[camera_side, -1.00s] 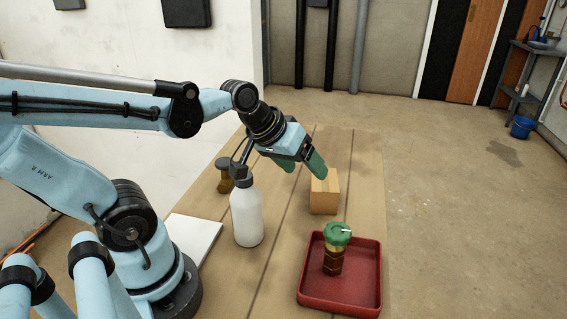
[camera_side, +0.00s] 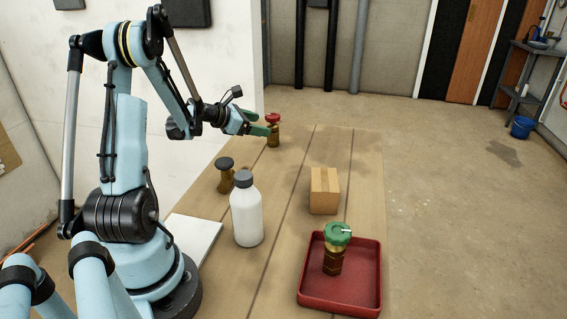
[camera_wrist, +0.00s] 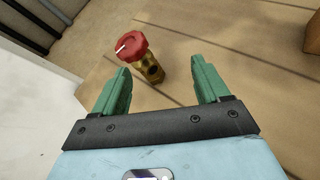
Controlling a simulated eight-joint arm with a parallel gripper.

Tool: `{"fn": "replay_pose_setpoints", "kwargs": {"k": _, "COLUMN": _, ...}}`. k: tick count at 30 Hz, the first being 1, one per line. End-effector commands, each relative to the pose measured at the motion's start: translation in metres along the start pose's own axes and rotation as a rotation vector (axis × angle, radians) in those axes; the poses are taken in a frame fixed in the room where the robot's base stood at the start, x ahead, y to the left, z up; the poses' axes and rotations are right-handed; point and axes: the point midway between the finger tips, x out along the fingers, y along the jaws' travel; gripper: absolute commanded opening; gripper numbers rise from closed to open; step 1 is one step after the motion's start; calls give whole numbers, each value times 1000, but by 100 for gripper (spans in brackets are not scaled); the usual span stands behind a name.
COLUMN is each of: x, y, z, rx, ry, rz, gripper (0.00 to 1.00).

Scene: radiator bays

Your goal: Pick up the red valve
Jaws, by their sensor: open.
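The red valve (camera_side: 273,131) has a red cap on a brass body and stands upright at the far end of the table. In the wrist view the red valve (camera_wrist: 142,56) shows a white pointer on its cap and lies just beyond the fingertips, between their lines and nearer the left finger. My gripper (camera_side: 262,124) is open, with green fingers pointing at the valve from its left. It also shows in the wrist view (camera_wrist: 160,74), with nothing between its fingers. In the side view the fingers partly overlap the valve's outline, so I cannot tell contact there.
A green-capped valve (camera_side: 337,236) stands in a red tray (camera_side: 312,297) at the near right. A cardboard box (camera_side: 324,191), a white bottle (camera_side: 246,217), a dark-capped brass piece (camera_side: 225,175) and a white slab (camera_side: 193,238) stand on the table (camera_side: 340,150). A wall is at left.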

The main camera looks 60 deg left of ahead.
Motion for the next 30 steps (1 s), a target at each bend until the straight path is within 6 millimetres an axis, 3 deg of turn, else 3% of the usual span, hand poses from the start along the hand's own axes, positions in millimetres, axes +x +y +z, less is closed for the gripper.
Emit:
{"fn": "replay_pose_setpoints", "kwargs": {"k": 3, "x": -7, "y": 21, "z": -18, "rx": -137, "ry": -38, "rz": 40, "gripper": 75}}
{"fn": "replay_pose_setpoints", "kwargs": {"k": 8, "x": -4, "y": 29, "z": -25, "rx": -205, "ry": -60, "rz": 53, "gripper": 75}}
{"fn": "replay_pose_setpoints", "kwargs": {"k": 18, "x": 48, "y": 32, "z": -22, "rx": -204, "ry": -60, "rz": 52, "gripper": 75}}
{"fn": "replay_pose_setpoints", "kwargs": {"k": 26, "x": 66, "y": 32, "z": -20, "rx": -204, "ry": -60, "rz": 53, "gripper": 75}}
{"fn": "replay_pose_setpoints", "kwargs": {"k": 30, "x": 87, "y": 31, "z": -16, "rx": -202, "ry": -60, "rz": 51, "gripper": 75}}
